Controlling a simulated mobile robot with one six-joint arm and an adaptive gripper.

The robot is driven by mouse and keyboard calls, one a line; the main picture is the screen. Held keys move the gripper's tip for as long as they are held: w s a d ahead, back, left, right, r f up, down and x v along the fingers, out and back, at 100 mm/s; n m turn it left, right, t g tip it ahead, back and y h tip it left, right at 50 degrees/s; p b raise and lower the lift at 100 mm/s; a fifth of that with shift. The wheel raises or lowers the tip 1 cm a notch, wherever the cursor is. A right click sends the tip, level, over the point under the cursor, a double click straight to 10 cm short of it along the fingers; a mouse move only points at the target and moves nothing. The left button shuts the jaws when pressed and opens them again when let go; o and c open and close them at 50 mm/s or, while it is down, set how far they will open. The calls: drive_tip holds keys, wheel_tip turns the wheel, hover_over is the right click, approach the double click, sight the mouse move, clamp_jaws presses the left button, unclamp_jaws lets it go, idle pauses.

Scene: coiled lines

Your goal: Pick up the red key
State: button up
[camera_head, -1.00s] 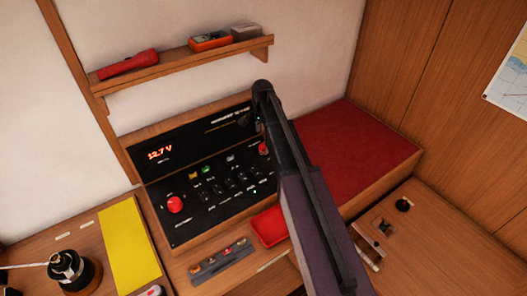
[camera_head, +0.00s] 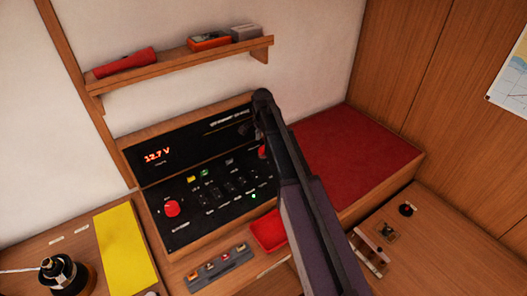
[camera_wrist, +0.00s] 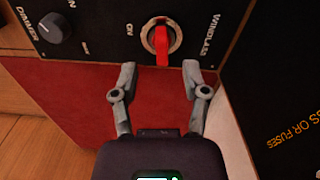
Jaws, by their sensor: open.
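The red key (camera_wrist: 162,42) sits in a round metal switch marked WINDLASS on the black panel in the wrist view. Its flat grip hangs down from the switch. My gripper (camera_wrist: 159,72) is open and empty, with its two fingertips just below the key, one to each side. A small gap shows between the fingertips and the key. In the head view a red piece, likely the key (camera_head: 262,151), shows at the right end of the black panel (camera_head: 185,222), partly hidden by my arm.
A black DIMMER knob (camera_wrist: 54,28) is left of the key. A dark lettered panel (camera_wrist: 285,100) stands close on the right. In the head view a red tray (camera_head: 268,231) lies below the panel, and a shelf (camera_head: 185,62) hangs above.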

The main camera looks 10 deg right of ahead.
sight(263, 147)
drive_tip(key=shift+w+d+f+b, duration=0.1)
drive_tip(key=shift+w+f+b, duration=0.05)
drive_tip(key=shift+f+b, duration=0.65)
drive_tip(key=shift+w+d+f+b, duration=0.1)
drive_tip(key=shift+f+b, duration=0.6)
drive_tip(key=shift+f, duration=0.15)
drive_tip(key=shift+a+f+b, duration=0.1)
drive_tip(key=shift+f+b, duration=0.8)
drive_tip(key=shift+c, duration=0.2)
clamp_jaws()
